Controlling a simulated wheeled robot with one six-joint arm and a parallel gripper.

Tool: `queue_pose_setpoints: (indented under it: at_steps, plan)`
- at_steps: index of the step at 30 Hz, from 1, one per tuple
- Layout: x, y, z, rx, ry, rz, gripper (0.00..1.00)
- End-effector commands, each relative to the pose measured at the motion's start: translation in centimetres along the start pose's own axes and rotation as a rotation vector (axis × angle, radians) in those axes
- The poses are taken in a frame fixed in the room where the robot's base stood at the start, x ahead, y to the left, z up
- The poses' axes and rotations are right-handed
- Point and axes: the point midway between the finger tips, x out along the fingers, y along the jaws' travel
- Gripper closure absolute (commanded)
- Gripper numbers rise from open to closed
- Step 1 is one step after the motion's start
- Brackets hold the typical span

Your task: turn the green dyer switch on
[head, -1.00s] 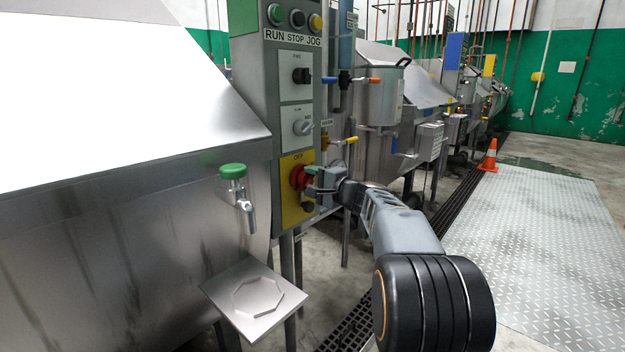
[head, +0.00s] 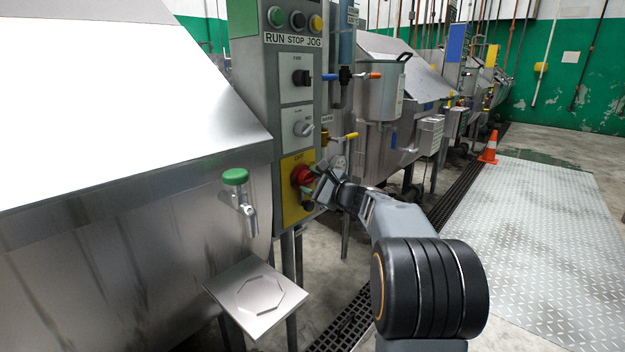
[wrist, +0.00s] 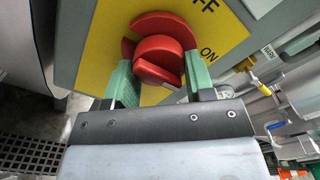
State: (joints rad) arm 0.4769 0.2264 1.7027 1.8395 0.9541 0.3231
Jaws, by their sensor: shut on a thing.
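The red rotary switch (head: 301,175) sits on a yellow plate (head: 291,212) low on the grey-green control panel of the near machine. In the wrist view its red knob (wrist: 158,58) stands between my two green fingertips, with "ON" printed to its right and part of "OFF" above. My gripper (head: 315,188) is shut on the red knob and looks rolled to a slant in the head view. The gripper also shows in the wrist view (wrist: 160,82). The knob's exact pointing direction is partly hidden by my fingers.
Above the switch are a grey knob (head: 303,129), a black selector (head: 301,77) and RUN, STOP and JOG buttons. A green-capped tap (head: 236,178) stands out at left above a steel plate (head: 257,297). A yellow-handled valve (head: 345,137) is close behind my gripper.

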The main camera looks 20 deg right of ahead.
Motion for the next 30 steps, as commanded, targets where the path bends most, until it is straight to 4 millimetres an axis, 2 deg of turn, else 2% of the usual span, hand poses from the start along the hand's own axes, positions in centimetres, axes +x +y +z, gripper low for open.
queue_pose_setpoints:
  at_steps: [18, 19, 26, 30]
  plan:
    - [0.00, 0.05, -0.03, 0.037, 0.000, 0.000, 0.74]
    - [0.00, 0.05, -0.03, 0.037, 0.000, 0.000, 0.49]
    - [0.01, 0.05, -0.01, 0.035, 0.000, 0.000, 0.27]
    - [0.01, 0.04, 0.00, 0.034, 0.000, 0.000, 0.25]
